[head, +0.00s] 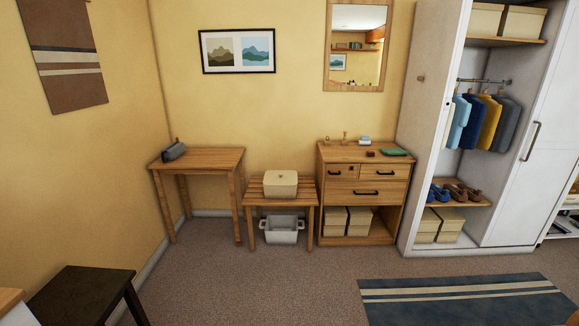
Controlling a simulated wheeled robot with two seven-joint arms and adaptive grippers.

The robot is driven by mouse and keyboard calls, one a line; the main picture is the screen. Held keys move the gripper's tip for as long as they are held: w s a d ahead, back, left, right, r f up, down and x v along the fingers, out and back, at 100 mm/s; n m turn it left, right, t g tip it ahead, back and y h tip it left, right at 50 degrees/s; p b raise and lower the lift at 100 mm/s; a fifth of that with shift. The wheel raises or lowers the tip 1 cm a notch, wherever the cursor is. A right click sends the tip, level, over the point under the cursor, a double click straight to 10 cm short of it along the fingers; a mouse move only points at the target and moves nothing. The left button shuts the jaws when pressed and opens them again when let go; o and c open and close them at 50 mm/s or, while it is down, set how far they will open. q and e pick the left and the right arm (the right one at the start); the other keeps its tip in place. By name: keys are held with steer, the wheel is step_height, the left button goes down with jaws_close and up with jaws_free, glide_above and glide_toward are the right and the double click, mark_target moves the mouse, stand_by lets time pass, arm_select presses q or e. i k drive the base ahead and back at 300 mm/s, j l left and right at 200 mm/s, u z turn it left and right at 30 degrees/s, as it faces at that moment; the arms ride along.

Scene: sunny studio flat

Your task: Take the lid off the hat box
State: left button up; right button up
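A cream box with a lid (280,177), likely the hat box (280,190), stands upright on a low slatted wooden bench (254,199) against the back wall. The lid sits on the box and has a small dark knob or handle on it. Neither of my grippers is in the head view.
A wooden side table (205,158) holding a grey case (174,151) stands left of the bench. A chest of drawers (363,203) stands right, then an open wardrobe (426,165). A white tub (281,231) sits under the bench. A dark stool (85,290) is near left.

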mark_target(273, 177)
steer(key=i, duration=1.15)
steer(key=i+u, duration=0.1)
steer(key=i, duration=1.1)
steer(key=i+u, duration=0.1)
steer(key=i, duration=0.6)
steer(key=i+l+u, duration=0.15)
steer(key=i, duration=0.5)
steer(key=u, duration=0.15)
